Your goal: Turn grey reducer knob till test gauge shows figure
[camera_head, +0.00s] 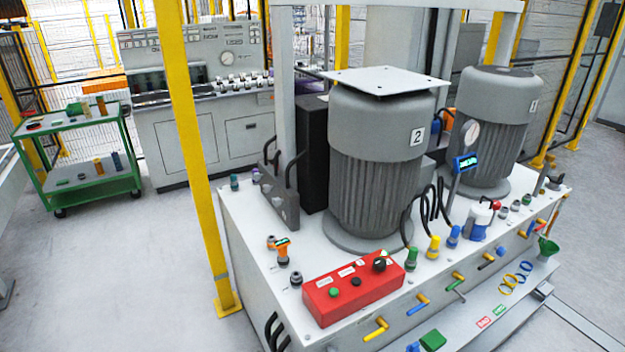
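Neither of my grippers is in the head view. A blue digital gauge (466,162) with a lit green display stands on a stem on the right part of the white bench top; its figure is too small to read. A round white dial (471,134) is just above it. A smaller orange gauge (283,243) with a display stands at the bench's left front. A grey-white fitting (481,217) with a red part and blue base stands below the blue gauge. Small grey knobs (504,212) stand to its right. I cannot tell which part is the reducer knob.
Two big grey motors (375,165) stand on the bench (250,230). A red control box (352,287) with a black knob sits at the front edge. Coloured valve handles (376,328) stick out from the front. A yellow post (190,150) rises at left.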

